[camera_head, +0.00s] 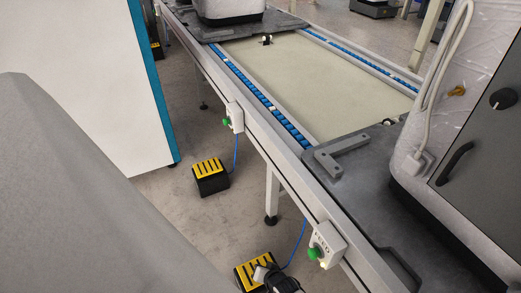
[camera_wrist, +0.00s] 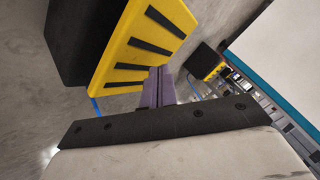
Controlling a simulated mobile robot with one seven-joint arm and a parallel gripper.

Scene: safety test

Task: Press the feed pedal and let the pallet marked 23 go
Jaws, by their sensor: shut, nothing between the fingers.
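A black foot pedal with a yellow, black-striped top (camera_head: 246,276) is on the floor at the bottom of the head view. Its yellow plate (camera_wrist: 133,45) fills the upper left of the wrist view. My gripper (camera_head: 262,269) is at this pedal. Its fingers (camera_wrist: 160,70) are shut and empty, with the tips at the plate's edge; I cannot tell whether they touch or whether the plate is down. A second such pedal (camera_head: 210,175) is farther back. A dark pallet (camera_head: 345,162) carries a grey cabinet at right; another pallet (camera_head: 225,33) is at the far end. No 23 is readable.
A conveyor (camera_head: 262,128) with blue rollers runs diagonally above the pedals. Control boxes with green buttons hang on its near side, one close (camera_head: 328,243) and one farther (camera_head: 236,116). Blue cables run down to the pedals. A white and teal cabinet (camera_head: 90,80) stands left.

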